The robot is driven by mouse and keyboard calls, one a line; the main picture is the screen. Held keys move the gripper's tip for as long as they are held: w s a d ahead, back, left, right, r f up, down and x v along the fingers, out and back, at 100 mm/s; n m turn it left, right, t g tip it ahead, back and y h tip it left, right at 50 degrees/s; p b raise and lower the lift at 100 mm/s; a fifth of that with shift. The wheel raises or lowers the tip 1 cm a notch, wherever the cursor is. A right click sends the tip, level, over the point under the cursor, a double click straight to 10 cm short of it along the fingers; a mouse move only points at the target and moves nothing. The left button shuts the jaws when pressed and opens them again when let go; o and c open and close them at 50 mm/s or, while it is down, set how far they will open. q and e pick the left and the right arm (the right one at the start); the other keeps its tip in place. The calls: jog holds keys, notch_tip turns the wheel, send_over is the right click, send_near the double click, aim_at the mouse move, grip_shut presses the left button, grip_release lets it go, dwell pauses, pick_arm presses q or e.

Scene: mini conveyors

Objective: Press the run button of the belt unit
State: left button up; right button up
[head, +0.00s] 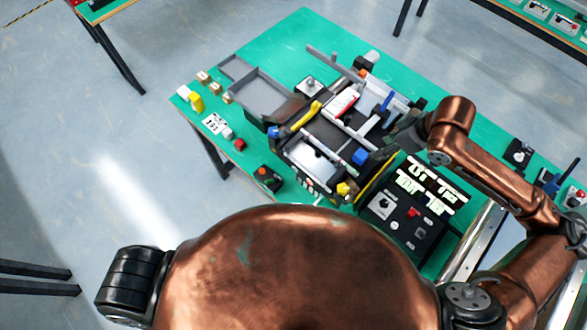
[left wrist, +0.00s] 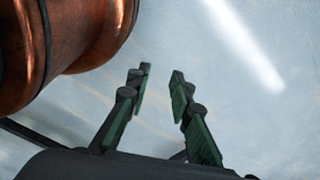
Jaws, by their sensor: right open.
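The belt unit (head: 308,163) stands on the green table in the head view, with dark belts, grey rails and blue and yellow parts. A small black button box (head: 267,178) with an orange-red and a green spot lies at its front left. A black control panel (head: 407,229) with a knob, a red part and light labels is at its front right. I cannot tell which control is the run button. My right gripper (head: 403,127) is over the unit's right end, open, partly hidden by its own wrist. My left gripper (left wrist: 160,88) is open and empty above the floor.
Grey trays (head: 262,95) stand behind the unit to the left. Small yellow and white blocks (head: 195,101) and a white printed card (head: 214,124) lie near the table's left edge. The green table (head: 300,35) is bare at the back. Other tables stand at the upper corners.

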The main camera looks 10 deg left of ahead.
pick_arm(q)
grip_shut()
dwell(1.2)
